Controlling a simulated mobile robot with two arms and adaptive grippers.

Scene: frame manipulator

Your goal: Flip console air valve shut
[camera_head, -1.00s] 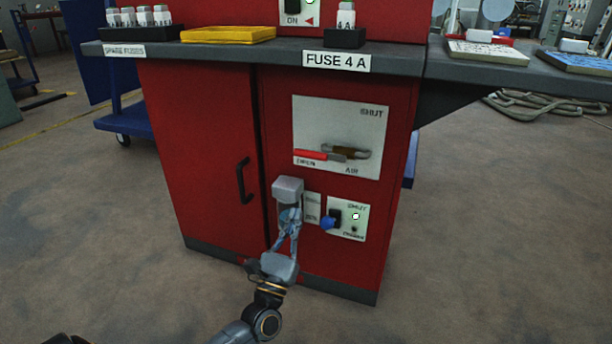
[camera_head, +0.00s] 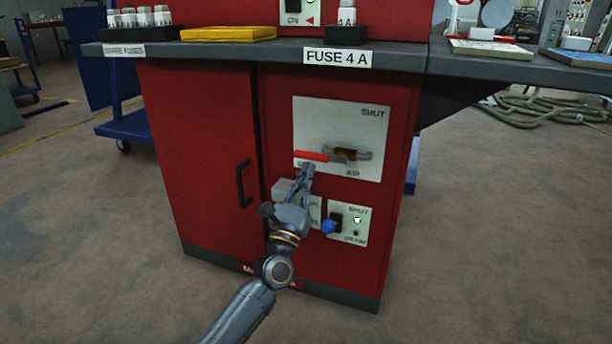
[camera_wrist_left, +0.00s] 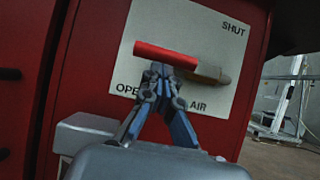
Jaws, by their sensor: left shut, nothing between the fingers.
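The air valve has a red lever (camera_head: 312,155) lying nearly level, its free end pointing left toward the "OPEN" corner of a white panel (camera_head: 340,115). "SHUT" is printed at the panel's upper right. The lever joins a brass-coloured valve body (camera_head: 350,155). In the left wrist view the red lever (camera_wrist_left: 166,54) crosses just beyond the fingertips. My left gripper (camera_head: 307,168) is shut and empty, its tips just below the lever; I cannot tell whether they touch it. My right gripper is not in view.
A grey box (camera_head: 284,188) sticks out of the cabinet front beside my left gripper. A small panel with a blue knob (camera_head: 328,226) is to the lower right. A black door handle (camera_head: 243,184) is at left. The grey shelf (camera_head: 240,52) juts out above.

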